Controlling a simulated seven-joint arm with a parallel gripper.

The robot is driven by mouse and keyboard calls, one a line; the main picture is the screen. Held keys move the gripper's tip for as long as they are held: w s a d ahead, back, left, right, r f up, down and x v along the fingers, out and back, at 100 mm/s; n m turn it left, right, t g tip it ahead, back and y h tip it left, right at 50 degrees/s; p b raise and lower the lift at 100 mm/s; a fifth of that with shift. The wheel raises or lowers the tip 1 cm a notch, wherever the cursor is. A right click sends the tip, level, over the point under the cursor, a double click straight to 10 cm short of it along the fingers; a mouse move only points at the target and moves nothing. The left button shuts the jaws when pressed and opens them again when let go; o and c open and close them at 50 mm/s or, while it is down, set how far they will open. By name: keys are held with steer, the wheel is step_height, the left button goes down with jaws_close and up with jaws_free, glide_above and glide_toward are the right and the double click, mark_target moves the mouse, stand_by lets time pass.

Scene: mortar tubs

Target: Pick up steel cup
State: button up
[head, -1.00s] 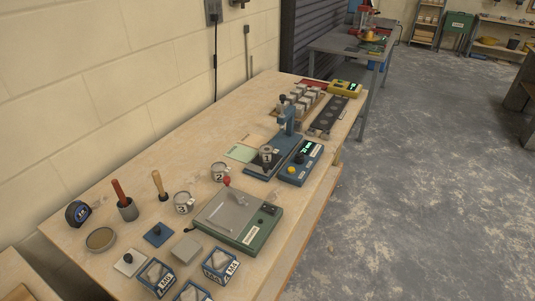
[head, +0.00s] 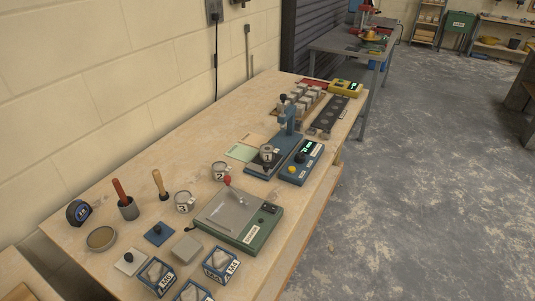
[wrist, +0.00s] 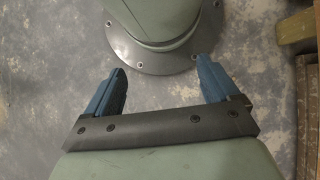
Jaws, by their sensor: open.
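My gripper (wrist: 160,66) shows only in the wrist view. Its two blue fingers are wide apart with nothing between them, above the grey floor. No cup shows in the wrist view.
The bench (head: 150,180) runs along a block wall.

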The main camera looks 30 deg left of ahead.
steer(key=w+a+r+n+t, duration=0.1)
steer(key=w+a+r, duration=0.15)
steer(key=w, duration=0.65)
steer(key=w+a+r+n+t, duration=0.1)
steer(key=w+a+r+n, duration=0.15)
steer(key=w, duration=0.65)
steer(key=w+a+r+n+t, duration=0.1)
steer(key=w+a+r, duration=0.15)
steer(key=w, duration=0.65)
steer(key=w+a+r+n+t, duration=0.1)
steer(key=w+a+r+n, duration=0.1)
steer(key=w+a+r, duration=0.6)
steer(key=w+a+r+n+t, duration=0.1)
steer(key=w+a+r+n, duration=0.1)
steer(key=w+a+r, duration=0.65)
steer(key=w+a+r+n+t, duration=0.1)
steer(key=w+a+r, duration=0.25)
steer(key=r, duration=0.55)
steer(key=w+a+r+n+t, duration=0.1)
steer(key=w+a+r+n, duration=0.15)
steer(key=w+r, duration=0.4)
step_height(320, 180, up, 22)
steer(key=n, duration=0.4)
glide_above(267, 148)
step_height(267, 148, down, 13)
steer(key=shift+w+r, duration=0.1)
steer(key=shift+w, duration=0.05)
